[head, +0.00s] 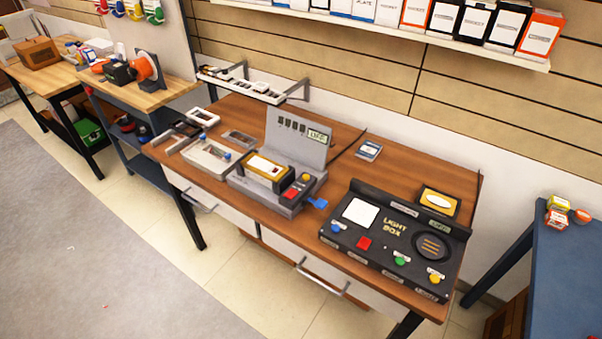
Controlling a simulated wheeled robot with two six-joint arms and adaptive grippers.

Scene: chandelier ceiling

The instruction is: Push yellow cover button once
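On the wooden workbench (345,172) stands a grey device (310,150) with an upright panel and a small display. A yellow-framed part (268,167) with a white middle sits on its left side. A small round yellow button (306,177) and a red button (290,193) are on its right side. Neither of my grippers is in view.
A grey tray-like device (207,158) stands left of the grey device. A blue tag-like piece (318,203) sticks out at its right. A shelf of boxes (400,20) hangs above the bench. A blue table (570,275) is at the right. Floor in front is clear.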

